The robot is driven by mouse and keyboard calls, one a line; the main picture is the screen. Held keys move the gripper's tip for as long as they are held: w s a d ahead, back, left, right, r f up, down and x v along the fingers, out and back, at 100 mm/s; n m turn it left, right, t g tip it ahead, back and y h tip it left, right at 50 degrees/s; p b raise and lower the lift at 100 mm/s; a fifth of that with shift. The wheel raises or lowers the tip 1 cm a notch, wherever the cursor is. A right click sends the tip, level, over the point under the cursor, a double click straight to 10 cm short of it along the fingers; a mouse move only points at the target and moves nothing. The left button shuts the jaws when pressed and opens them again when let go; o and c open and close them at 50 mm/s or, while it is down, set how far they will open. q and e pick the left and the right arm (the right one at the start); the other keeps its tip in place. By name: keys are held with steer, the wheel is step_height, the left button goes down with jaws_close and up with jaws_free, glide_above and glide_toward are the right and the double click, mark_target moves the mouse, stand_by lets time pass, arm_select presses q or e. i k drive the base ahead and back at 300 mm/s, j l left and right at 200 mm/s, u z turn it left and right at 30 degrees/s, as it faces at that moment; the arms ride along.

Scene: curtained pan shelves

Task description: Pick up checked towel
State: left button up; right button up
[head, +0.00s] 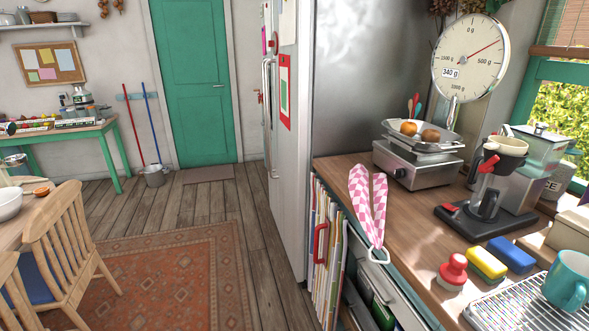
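A pink-and-white checked towel (360,200) is at the left front edge of the wooden counter, right of the fridge. It has two long strips that meet in a V at the bottom, at a white ring (378,256) by the counter edge. How the ring is fixed is too small to tell. Neither of my grippers shows in the head view.
Below the counter (405,215) are a red handle (320,243) and upright folders (328,225). On it stand a scale (415,165), a black-based appliance (487,205), a red-knobbed stamp-like item (453,270), sponges (487,264) and a teal mug (568,280).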

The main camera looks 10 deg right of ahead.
mark_target(358, 182)
steer(key=i+j+z, duration=0.25)
steer(key=z, duration=0.2)
steer(key=i+j+z, duration=0.7)
steer(key=z, duration=0.15)
steer(key=i+j+z, duration=0.15)
steer(key=j+z, duration=0.25)
steer(key=j, duration=0.2)
